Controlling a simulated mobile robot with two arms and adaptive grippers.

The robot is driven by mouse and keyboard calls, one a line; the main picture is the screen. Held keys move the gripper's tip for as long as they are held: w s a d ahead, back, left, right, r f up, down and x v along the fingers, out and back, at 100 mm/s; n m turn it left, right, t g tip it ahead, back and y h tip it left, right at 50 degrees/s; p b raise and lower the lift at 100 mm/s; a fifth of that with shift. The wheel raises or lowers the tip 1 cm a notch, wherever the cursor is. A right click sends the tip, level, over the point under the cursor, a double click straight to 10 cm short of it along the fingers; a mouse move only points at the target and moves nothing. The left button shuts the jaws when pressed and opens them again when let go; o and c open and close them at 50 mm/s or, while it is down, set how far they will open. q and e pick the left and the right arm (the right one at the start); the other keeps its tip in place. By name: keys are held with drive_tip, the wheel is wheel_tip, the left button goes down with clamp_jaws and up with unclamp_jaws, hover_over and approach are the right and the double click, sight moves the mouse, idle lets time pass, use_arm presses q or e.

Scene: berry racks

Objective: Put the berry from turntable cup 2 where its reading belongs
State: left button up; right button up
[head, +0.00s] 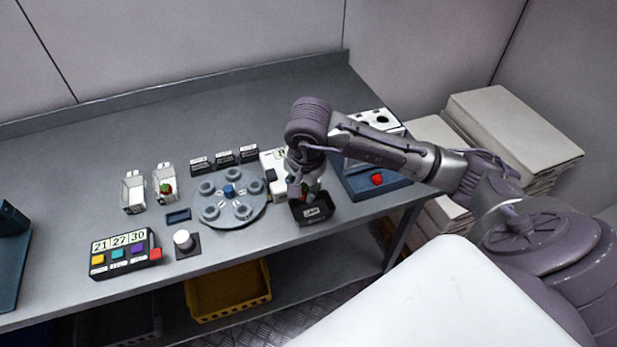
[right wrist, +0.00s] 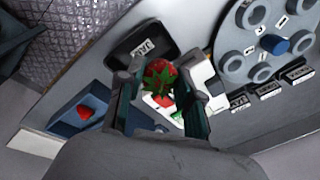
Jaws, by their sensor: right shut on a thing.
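My right gripper (head: 308,190) is shut on a red berry (right wrist: 160,76) with green leaves, seen clearly between the fingers in the right wrist view. The gripper is just above a black tray (head: 327,213) at the front edge of the table, whose label looks like "JAM" in the right wrist view (right wrist: 121,66). The berry is still in the fingers. The grey turntable (head: 230,222) with a blue hub stands left of the gripper. Its cups look empty where I see them; cup 2 cannot be singled out surely. My left gripper is out of view.
Two clear punnets stand at left, one holding a red berry (head: 167,187). Small black labelled boxes (head: 223,158) line up behind the turntable. A panel (head: 120,255) reads 21, 27, 30. Another red berry (head: 377,179) lies on a blue base (head: 362,190) right of my gripper.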

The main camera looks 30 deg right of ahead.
drive_tip(key=shift+f, duration=0.5)
drive_tip(key=shift+f+b, duration=0.35)
wheel_tip(320, 180, down, 3)
drive_tip(key=b, duration=0.3)
drive_tip(key=shift+d+f+b, duration=0.1)
drive_tip(key=shift+b, duration=0.25)
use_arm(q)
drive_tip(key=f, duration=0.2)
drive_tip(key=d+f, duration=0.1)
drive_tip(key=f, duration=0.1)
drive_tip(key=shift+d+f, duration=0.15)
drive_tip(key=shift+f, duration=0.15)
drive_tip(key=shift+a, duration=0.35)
use_arm(e)
drive_tip(key=o, duration=0.7)
